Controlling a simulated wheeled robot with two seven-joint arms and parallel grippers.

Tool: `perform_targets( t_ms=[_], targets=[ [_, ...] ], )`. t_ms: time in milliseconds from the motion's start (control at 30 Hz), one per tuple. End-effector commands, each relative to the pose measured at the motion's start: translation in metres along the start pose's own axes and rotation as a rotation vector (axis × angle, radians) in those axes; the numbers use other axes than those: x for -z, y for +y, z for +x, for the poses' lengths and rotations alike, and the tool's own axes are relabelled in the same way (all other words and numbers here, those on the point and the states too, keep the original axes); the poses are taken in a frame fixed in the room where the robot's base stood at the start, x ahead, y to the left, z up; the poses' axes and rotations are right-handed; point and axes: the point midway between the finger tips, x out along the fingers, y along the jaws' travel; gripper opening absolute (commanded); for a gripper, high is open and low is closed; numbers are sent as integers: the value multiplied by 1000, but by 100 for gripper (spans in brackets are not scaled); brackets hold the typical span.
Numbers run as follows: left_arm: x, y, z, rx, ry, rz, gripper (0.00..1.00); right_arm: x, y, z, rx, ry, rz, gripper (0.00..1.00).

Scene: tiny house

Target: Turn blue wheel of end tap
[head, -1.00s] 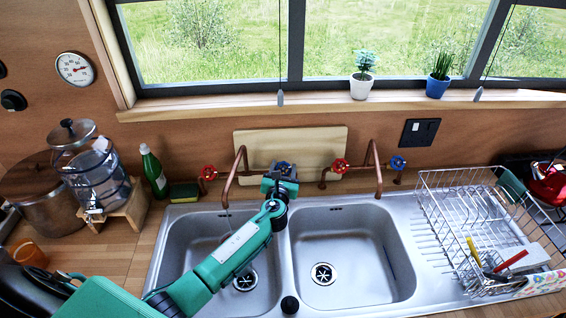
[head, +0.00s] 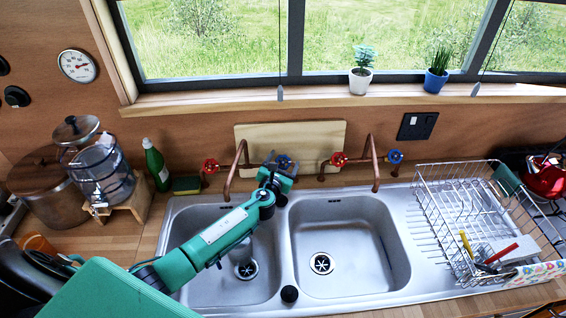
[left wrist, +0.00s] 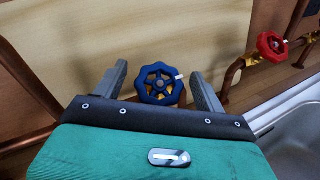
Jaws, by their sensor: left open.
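My left gripper (head: 283,164) is open at the blue wheel (head: 284,161) of the left tap, behind the sinks. In the left wrist view, the blue wheel (left wrist: 159,84) sits between the two spread fingers of the left gripper (left wrist: 161,84), with a gap on both sides. A white mark shows on its right rim. In the head view, the gripper partly hides this wheel. A second blue wheel (head: 395,156) is at the right end of the right tap, clear of my gripper. My right gripper is not in view.
Red wheels (head: 211,165) (head: 338,159) are on the left side of each tap. Copper spouts (head: 237,168) (head: 373,162) rise over the sinks. A wooden board (head: 310,138) leans on the wall behind. A dish rack (head: 480,210) stands at right.

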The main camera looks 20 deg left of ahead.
Motion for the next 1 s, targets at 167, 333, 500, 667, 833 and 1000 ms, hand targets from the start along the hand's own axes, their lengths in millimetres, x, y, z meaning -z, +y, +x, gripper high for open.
perform_targets(
  t_ms=[167,333,500,667,833,1000],
  targets=[
    [1,0,-4,0,0,-1,72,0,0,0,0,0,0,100],
    [2,0,-26,1,1,0,72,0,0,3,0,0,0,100],
    [3,0,-59,2,1,0,72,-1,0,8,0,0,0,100],
    [3,-1,-91,2,1,0,72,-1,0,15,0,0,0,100],
    [3,-1,-119,2,0,0,72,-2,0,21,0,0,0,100],
    [1,0,-134,0,0,1,72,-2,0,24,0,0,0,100]
  ],
)
